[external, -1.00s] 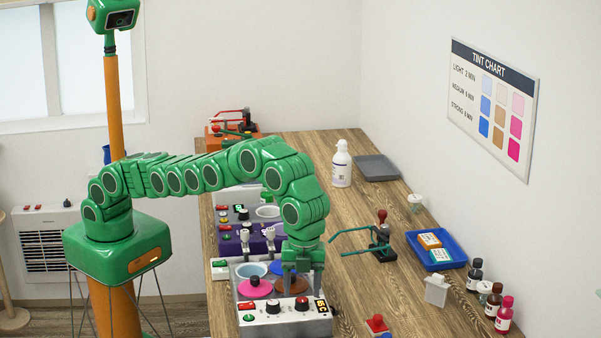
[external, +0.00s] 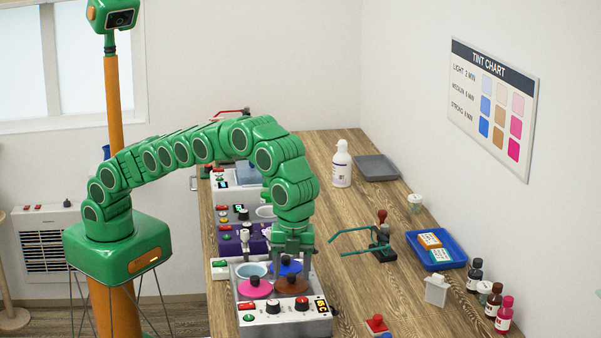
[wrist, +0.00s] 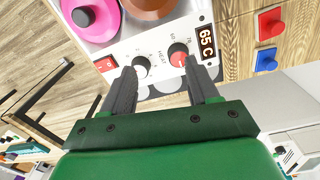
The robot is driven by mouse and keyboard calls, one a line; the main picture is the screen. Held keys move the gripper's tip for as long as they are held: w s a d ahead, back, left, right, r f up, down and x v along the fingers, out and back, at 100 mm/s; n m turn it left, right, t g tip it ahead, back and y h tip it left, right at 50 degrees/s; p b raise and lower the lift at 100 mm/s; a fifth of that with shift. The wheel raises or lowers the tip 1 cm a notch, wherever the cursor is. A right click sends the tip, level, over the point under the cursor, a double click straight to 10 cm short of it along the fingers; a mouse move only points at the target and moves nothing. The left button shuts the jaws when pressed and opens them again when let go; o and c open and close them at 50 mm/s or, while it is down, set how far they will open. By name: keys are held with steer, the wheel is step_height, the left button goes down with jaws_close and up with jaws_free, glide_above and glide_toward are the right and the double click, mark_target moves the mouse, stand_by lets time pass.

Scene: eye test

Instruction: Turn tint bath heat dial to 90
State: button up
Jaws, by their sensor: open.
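The tint bath (external: 290,332) is a metal box at the near end of the bench. Its front panel carries a black knob (external: 273,306), a red knob (external: 302,303) and a small display (external: 320,306). In the wrist view the display (wrist: 206,42) reads 65 C. The red knob (wrist: 178,55) has 60 and 70 printed beside it, with the word HEAT between it and the black knob (wrist: 142,68). My gripper (external: 292,274) is open and empty, above the lidded pots. In the wrist view its fingers (wrist: 160,66) frame the panel without gripping a knob.
A purple unit (external: 258,240) stands behind. Red (external: 377,323) and blue blocks lie to the right. A blue tray (external: 443,264) and bottles stand farther right.

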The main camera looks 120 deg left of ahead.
steer(key=s+r, duration=0.6)
steer(key=s, duration=0.4)
steer(key=shift+s+a+r, duration=0.15)
steer(key=shift+s+a, duration=0.25)
steer(key=shift+a, duration=0.05)
stand_by(0.5)
stand_by(0.3)
steer(key=s+a+r+n, duration=0.2)
steer(key=s+a+n, duration=0.1)
steer(key=s, duration=0.9)
steer(key=s+a+r+n, duration=0.3)
steer(key=s, duration=0.8)
steer(key=s+f+n, duration=0.2)
steer(key=s+f, duration=0.1)
steer(key=s, duration=1.1)
steer(key=s+f+n+g, duration=0.1)
steer(key=s+f+n, duration=0.2)
steer(key=s, duration=1.1)
steer(key=shift+a+f, duration=0.3)
steer(key=shift+f, duration=0.3)
